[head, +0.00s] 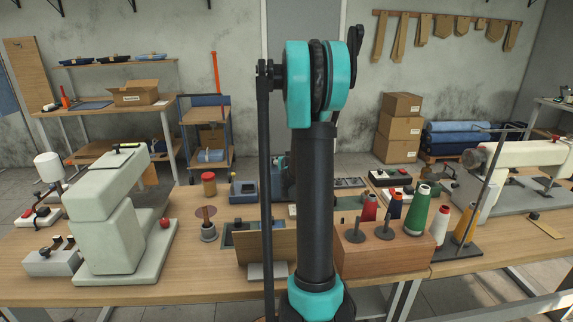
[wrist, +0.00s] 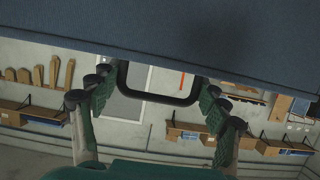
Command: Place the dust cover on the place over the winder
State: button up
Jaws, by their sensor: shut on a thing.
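In the wrist view a large blue-grey panel fills the top; it looks like the dust cover (wrist: 150,35). A black loop handle (wrist: 160,98) hangs from its edge. My gripper (wrist: 157,86) has its green-padded fingers on either side of this handle and is shut on it. The cover's far side and full shape are hidden. In the head view neither my gripper nor the cover can be made out. I cannot tell for sure which item is the winder; a small blue-grey device (head: 243,190) stands on the table left of my arm.
A pale sewing machine (head: 112,230) stands at left and another machine (head: 530,155) at right. A wooden block (head: 385,250) with pegs and several thread cones stand right of my arm.

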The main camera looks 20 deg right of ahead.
jog(key=shift+f, duration=0.7)
jog(key=o, duration=1.7)
jog(key=shift+s, duration=0.1)
jog(key=v, duration=1.2)
